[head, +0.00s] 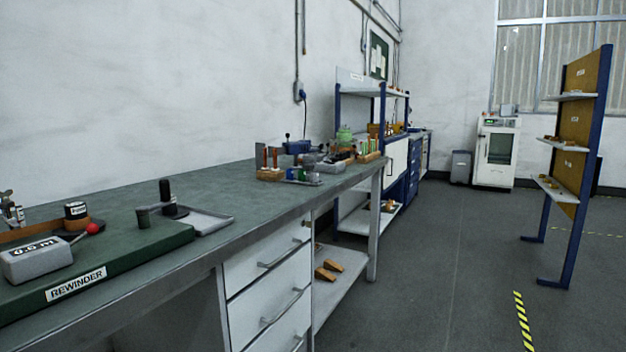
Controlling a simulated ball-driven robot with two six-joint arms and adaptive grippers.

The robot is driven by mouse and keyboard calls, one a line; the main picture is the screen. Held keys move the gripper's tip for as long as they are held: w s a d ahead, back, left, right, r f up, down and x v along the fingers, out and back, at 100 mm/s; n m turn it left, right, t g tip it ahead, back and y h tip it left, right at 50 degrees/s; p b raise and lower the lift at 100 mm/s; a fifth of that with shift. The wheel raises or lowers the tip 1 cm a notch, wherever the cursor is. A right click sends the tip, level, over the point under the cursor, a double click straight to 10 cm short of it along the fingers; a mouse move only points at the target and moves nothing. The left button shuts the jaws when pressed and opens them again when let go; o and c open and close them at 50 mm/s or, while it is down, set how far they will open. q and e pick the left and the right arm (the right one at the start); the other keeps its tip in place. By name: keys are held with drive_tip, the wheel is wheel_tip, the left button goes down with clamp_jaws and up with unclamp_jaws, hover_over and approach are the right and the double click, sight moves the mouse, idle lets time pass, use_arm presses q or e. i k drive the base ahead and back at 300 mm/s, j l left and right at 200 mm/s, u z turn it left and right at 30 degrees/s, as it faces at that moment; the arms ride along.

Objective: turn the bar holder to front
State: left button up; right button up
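I cannot tell for sure which thing is the bar holder. On the near bench a green base labelled REWINDER (130,262) carries a grey block marked 0.5 M (38,262) and a lever with a red knob (92,229). Metal fittings (10,210) stand at the left edge, partly cut off by the frame. A black upright post (167,195) and a small dark cup (144,217) stand at the base's right end. Neither of my grippers is in view.
A shallow grey tray (208,221) lies beside the base. Wooden racks of tools (270,174) crowd the bench's far end. White drawers (270,290) are under the bench. A blue-framed shelf stand (568,160) is at right. The grey floor (440,270) between is open.

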sight(308, 167)
drive_tip(key=i+l+u, duration=0.15)
drive_tip(key=i+l, duration=0.4)
drive_tip(key=i+l+u, duration=0.15)
drive_tip(key=i+l, duration=0.35)
drive_tip(key=l, duration=0.1)
